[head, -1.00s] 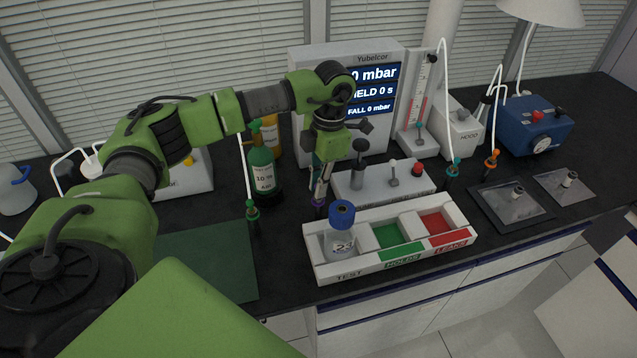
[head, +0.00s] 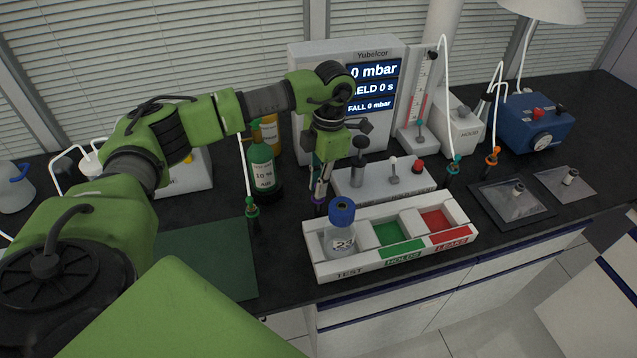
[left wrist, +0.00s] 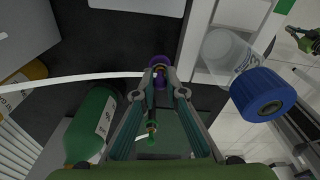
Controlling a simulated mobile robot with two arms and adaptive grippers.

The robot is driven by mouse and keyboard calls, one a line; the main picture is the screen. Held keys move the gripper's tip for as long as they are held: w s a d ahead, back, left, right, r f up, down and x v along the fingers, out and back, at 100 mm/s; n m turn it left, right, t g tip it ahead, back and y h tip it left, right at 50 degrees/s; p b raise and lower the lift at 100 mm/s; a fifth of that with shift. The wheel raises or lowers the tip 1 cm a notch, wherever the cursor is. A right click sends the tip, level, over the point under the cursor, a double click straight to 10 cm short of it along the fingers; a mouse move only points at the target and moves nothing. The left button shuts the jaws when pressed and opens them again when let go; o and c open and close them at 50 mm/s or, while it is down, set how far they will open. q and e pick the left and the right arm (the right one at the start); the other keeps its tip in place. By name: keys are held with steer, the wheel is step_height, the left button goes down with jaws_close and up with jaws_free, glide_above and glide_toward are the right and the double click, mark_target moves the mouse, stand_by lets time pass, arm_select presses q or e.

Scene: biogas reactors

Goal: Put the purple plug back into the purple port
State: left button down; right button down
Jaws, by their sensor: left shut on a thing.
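My left gripper (head: 319,196) points down at the bench, just left of the white tray. It is shut on the purple plug (head: 318,209), whose lower part shows below the fingertips. In the left wrist view, the fingertips (left wrist: 160,93) close around the plug (left wrist: 160,62), and a white tube runs close by. I cannot make out the purple port in either view. My right gripper is not in view.
The white tray (head: 365,266) holds a blue-capped bottle (head: 341,230) close right of the gripper. A green bottle (head: 262,168) and a green plug (head: 252,213) stand left. Behind are a white knobbed block (head: 345,184) and the Yubelcor unit (head: 313,62).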

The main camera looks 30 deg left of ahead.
arm_select(q)
steer(key=c, duration=2)
jaws_free()
steer(key=r, duration=0.4)
steer(key=w+r, duration=0.1)
steer(key=r, duration=0.7)
steer(key=shift+w+d, duration=0.15)
steer(key=shift+d, duration=0.2)
steer(key=shift+f, duration=0.15)
